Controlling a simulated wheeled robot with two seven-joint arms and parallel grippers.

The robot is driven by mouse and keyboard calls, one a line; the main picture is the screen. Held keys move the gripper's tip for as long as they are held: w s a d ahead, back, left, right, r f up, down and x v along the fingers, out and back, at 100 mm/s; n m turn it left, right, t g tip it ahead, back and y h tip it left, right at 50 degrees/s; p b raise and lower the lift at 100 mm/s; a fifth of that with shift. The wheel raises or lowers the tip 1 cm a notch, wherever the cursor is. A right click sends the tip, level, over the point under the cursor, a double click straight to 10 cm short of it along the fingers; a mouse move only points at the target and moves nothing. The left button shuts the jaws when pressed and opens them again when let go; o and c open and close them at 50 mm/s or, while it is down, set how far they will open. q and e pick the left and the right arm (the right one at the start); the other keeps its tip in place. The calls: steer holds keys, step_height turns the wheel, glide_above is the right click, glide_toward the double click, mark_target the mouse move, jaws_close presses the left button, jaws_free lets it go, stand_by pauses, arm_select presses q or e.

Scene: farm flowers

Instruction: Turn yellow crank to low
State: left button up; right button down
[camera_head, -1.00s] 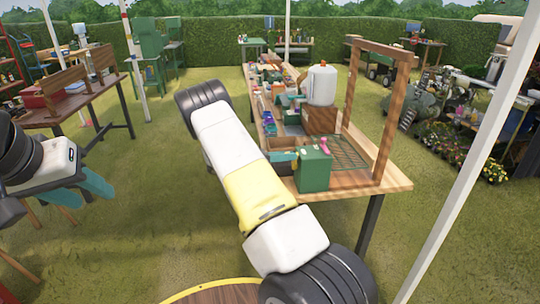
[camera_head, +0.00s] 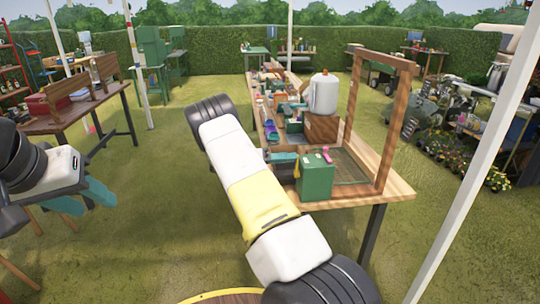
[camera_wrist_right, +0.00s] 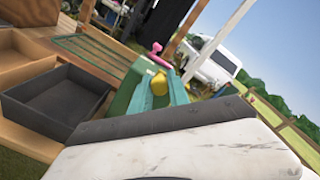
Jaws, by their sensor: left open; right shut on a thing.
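A green box (camera_head: 318,180) stands at the near end of the long wooden table. A yellow crank (camera_head: 297,170) shows as a small patch at the box's left edge, and its rounded yellow end shows in the right wrist view (camera_wrist_right: 230,88). A pink crank (camera_head: 327,155) sits on top of the box and also shows in the wrist view (camera_wrist_right: 157,54). My right gripper (camera_head: 287,158) is beside the box, shut on the yellow crank, which its teal fingers partly hide. My left gripper (camera_head: 88,198) is open and empty, low at the left, away from the table. I cannot read any low marking.
A wooden frame (camera_head: 388,120) rises from the table (camera_head: 385,182) to the right of the box. A white jug (camera_head: 324,93) stands on a wooden block behind it. A dark tray (camera_wrist_right: 60,100) is near my right gripper. A white pole (camera_head: 475,165) stands right.

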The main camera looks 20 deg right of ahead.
steer(key=shift+w, duration=0.1)
steer(key=c, duration=1.3)
jaws_free()
steer(key=shift+o, duration=0.2)
steer(key=v, duration=0.7)
steer(key=shift+a, duration=0.45)
